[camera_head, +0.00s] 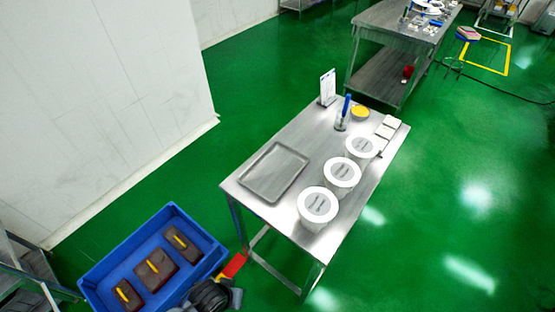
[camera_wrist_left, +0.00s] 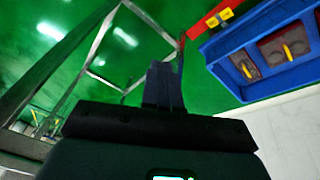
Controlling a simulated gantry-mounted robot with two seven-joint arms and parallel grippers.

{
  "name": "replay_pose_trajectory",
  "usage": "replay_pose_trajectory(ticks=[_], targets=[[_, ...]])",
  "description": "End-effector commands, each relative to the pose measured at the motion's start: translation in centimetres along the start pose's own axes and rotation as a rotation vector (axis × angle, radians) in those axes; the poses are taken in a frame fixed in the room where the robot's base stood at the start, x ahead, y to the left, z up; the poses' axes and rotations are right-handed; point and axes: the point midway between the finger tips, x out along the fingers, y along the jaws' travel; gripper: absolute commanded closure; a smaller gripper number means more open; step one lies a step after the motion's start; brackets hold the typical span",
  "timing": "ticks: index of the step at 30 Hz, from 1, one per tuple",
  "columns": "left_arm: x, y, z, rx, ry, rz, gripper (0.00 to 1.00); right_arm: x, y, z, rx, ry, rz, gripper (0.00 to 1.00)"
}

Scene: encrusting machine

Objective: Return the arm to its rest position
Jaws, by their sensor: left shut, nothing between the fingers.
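My left gripper (camera_wrist_left: 165,85) shows in the left wrist view with its dark fingers together and nothing between them. It is over the green floor, near the steel table's legs and the blue crate. In the head view dark parts of my left arm show at the bottom edge, beside the right corner of the blue crate (camera_head: 112,262); the fingertips are hard to make out there. The crate also shows in the left wrist view (camera_wrist_left: 222,52). My right gripper is in neither view.
A steel table (camera_head: 262,213) holds a metal tray (camera_head: 274,171), white tubs (camera_head: 318,206) and smaller items. Dark blocks with yellow handles (camera_head: 156,269) lie in the crate. A red piece (camera_head: 233,265) sits between crate and table. Green floor is open beyond the table.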

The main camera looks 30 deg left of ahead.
Motion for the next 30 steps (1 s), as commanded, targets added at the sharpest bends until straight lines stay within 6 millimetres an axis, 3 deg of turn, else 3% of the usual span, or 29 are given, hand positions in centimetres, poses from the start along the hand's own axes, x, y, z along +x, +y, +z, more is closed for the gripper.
replay_pose_trajectory(ticks=[1,7,9,13,15,23,30], targets=[[-2.3,0.7,-1.0,0.044,0.028,0.015,1.0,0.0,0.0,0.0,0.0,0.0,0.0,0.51],[-9.6,2.0,-3.5,0.265,0.097,0.034,1.0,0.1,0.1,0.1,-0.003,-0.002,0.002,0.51],[-10.9,1.8,-3.4,0.351,0.089,0.024,1.0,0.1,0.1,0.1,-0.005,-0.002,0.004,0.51],[-10.7,1.1,-2.4,0.535,0.028,-0.003,1.0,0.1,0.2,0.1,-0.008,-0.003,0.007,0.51],[-13.2,1.4,-3.1,0.547,0.032,-0.002,1.0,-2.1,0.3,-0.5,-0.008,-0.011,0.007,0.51],[-19.8,2.3,-4.8,0.544,0.033,-0.002,1.0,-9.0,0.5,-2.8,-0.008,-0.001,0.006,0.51],[-28.2,3.4,-7.0,0.543,0.033,-0.002,1.0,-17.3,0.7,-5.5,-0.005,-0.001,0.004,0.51]])
